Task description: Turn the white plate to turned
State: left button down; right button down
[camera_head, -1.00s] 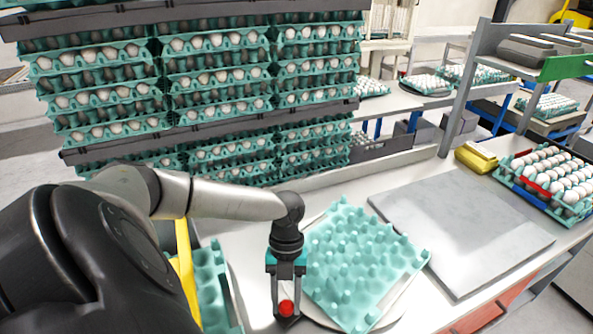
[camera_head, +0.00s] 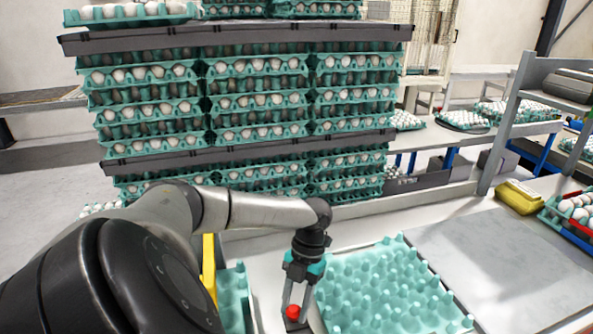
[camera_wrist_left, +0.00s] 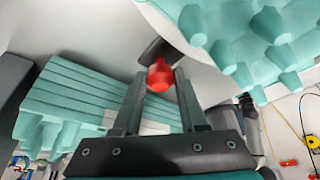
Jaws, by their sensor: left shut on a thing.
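The white plate (camera_wrist_left: 208,82) shows as a pale surface beside the red knob in the left wrist view. In the head view it is mostly hidden under a teal egg tray (camera_head: 385,290), which shows no eggs. A red knob (camera_head: 292,312) stands at the tray's left side; it also shows in the left wrist view (camera_wrist_left: 160,75), next to a dark bracket. My left gripper (camera_head: 296,300) is shut on the red knob, its fingers on either side of it. My right gripper is not in view.
A grey sheet (camera_head: 505,265) lies right of the tray. Another teal tray (camera_head: 233,297) is left of my gripper. Tall stacks of egg trays (camera_head: 250,105) stand behind.

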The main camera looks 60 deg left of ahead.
pick_arm(q)
jog(key=shift+w+a+r, duration=0.1)
jog(key=shift+a, duration=0.1)
dwell(0.3)
jog(key=c, duration=0.7)
grip_release()
jog(key=shift+o, duration=1.2)
jog(key=v, duration=1.5)
jog(key=shift+p, duration=0.4)
jog(key=shift+r, duration=0.15)
